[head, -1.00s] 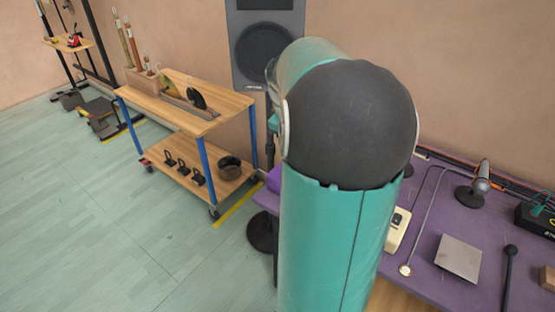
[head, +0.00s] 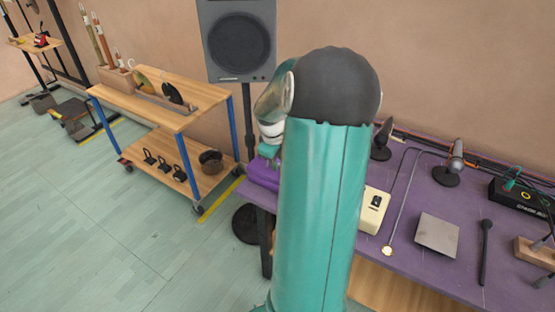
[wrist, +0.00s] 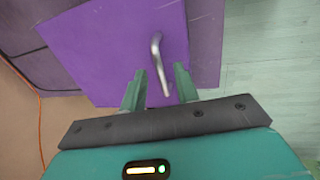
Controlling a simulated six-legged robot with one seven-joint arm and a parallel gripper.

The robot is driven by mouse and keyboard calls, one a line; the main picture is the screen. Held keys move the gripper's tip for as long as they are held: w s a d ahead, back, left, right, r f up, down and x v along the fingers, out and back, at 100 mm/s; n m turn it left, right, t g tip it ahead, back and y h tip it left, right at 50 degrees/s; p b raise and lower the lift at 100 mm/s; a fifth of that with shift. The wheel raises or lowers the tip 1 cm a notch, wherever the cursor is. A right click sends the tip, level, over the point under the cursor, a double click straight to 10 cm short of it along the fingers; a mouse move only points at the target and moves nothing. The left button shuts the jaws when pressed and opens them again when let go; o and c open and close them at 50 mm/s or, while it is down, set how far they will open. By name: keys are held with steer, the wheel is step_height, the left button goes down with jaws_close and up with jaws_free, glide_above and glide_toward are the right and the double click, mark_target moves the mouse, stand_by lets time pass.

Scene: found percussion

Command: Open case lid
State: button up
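The purple case shows in the head view (head: 263,174) at the left end of the purple table, partly hidden behind my arm. In the wrist view its flat purple lid (wrist: 95,45) fills the upper middle, with a bent metal handle (wrist: 157,52) on it. My gripper (wrist: 160,70) is open over the lid. Its two green fingers lie on either side of the handle's near part in the picture. I cannot tell whether they touch it. The lid appears shut.
The purple table (head: 385,258) also bears a cream box (head: 374,210), a grey plate (head: 437,235) and microphones. A speaker (head: 240,42) on a stand is behind my arm. A wooden cart (head: 195,95) stands at left. The floor (head: 100,230) at front left is clear.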

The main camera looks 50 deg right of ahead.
steer(key=shift+f, duration=0.1)
jaws_close()
